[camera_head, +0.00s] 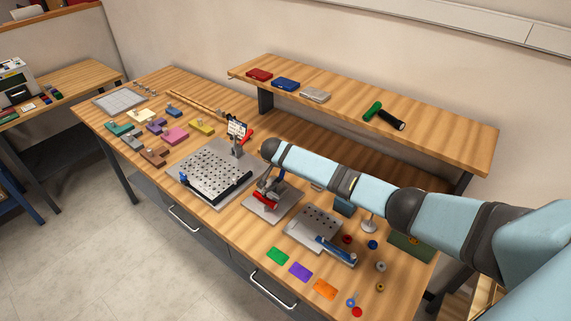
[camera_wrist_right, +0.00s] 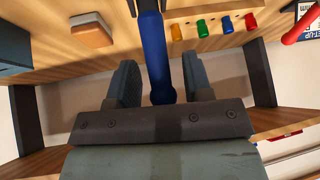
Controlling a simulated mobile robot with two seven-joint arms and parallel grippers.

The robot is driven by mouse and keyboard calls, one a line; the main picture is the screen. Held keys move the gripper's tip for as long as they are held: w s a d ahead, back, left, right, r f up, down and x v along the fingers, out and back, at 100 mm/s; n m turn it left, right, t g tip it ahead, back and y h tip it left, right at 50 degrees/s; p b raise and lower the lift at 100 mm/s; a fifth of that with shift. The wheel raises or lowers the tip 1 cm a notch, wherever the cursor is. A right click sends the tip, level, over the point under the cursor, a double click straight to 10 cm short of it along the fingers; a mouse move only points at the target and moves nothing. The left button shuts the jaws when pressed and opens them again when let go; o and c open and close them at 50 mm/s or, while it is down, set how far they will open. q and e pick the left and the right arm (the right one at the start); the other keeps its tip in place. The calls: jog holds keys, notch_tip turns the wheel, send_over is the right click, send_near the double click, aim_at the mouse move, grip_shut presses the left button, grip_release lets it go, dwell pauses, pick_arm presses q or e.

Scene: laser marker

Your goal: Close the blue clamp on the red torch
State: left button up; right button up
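The red torch (camera_head: 264,200) lies in a fixture on a small grey plate (camera_head: 287,208) at the middle front of the bench. The blue clamp's handle (camera_wrist_right: 154,50) shows in the right wrist view as a long blue bar. Its end lies between the two fingers of my right gripper (camera_wrist_right: 159,84), with a gap on each side. That gripper is open; in the head view the gripper (camera_head: 278,176) is over the red torch's fixture, partly hidden by my arm. The clamp's jaw is hidden or too small to tell. My left gripper is not in view.
A large perforated plate (camera_head: 207,170) with a red-handled clamp (camera_head: 246,137) and a sign (camera_head: 237,129) stands to the left. A second plate (camera_head: 317,221) with a blue torch (camera_head: 335,250) is to the right. A raised shelf (camera_head: 350,111) runs behind.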

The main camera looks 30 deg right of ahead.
jog(key=b+v, duration=0.1)
jog(key=v, duration=1.3)
jog(key=shift+b, duration=0.35)
jog(key=shift+d+f, duration=0.1)
